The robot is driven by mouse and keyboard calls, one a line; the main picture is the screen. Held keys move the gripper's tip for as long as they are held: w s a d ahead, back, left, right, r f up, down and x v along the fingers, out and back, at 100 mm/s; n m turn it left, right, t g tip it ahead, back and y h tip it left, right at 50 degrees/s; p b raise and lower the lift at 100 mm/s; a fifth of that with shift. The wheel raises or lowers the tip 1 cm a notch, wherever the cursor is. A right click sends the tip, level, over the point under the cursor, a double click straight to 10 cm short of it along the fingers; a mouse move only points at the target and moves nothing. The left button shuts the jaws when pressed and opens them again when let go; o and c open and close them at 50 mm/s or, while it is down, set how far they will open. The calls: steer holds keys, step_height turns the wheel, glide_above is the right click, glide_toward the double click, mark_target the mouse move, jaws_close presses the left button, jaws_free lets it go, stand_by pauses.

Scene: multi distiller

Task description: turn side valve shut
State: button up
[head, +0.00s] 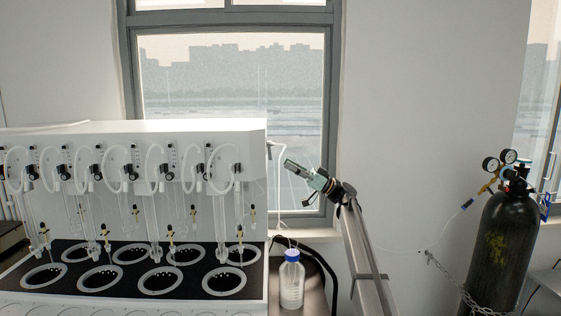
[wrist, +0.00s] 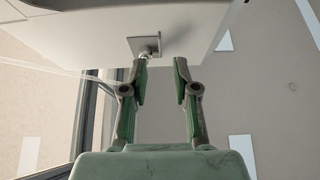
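The side valve (wrist: 148,44) is a small grey square plate with a short stem on the white side of the distiller. In the wrist view it lies just beyond my left fingertip; whether they touch I cannot tell. In the head view the side valve (head: 275,145) is a small grey fitting at the distiller's right edge. My gripper (wrist: 160,70) has its two fingers apart with nothing between them. In the head view my gripper (head: 287,162) is just below and right of the valve, tilted up toward the left. The valve's handle position is unclear.
The white distiller (head: 190,132) with several glass tubes fills the left. A blue-capped bottle (head: 291,281) stands below my gripper, beside a black hose (head: 325,268). A dark gas cylinder (head: 505,245) with gauges stands at right. The window (head: 235,90) is behind; space right of the valve is open.

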steer(key=shift+v, duration=2.8)
